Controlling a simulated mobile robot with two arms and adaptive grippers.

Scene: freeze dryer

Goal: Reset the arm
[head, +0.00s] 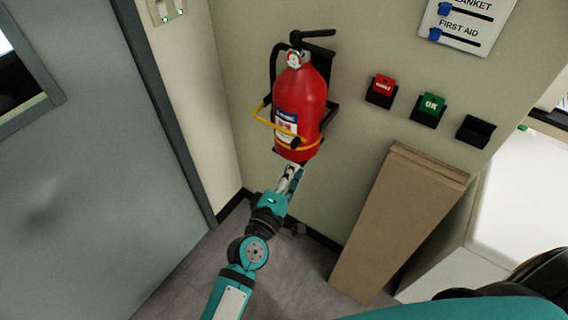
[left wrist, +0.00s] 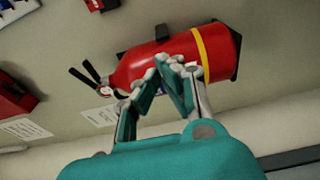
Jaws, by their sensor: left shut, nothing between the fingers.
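My left arm comes up from the bottom of the head view, and its gripper (head: 291,180) is just below the red fire extinguisher (head: 300,105) in the picture. In the left wrist view the left gripper (left wrist: 175,66) has its fingertips together with nothing between them. The fire extinguisher (left wrist: 170,62) lies behind the fingers there, on the wall. I cannot tell whether the fingers touch it. My right gripper is not in view.
A grey door (head: 80,170) is at the left. Red (head: 381,88) and green (head: 430,107) tags sit in wall holders, beside an empty black holder (head: 475,131). Brown boards (head: 405,225) lean on the wall below. A sign (head: 466,22) hangs at the top right.

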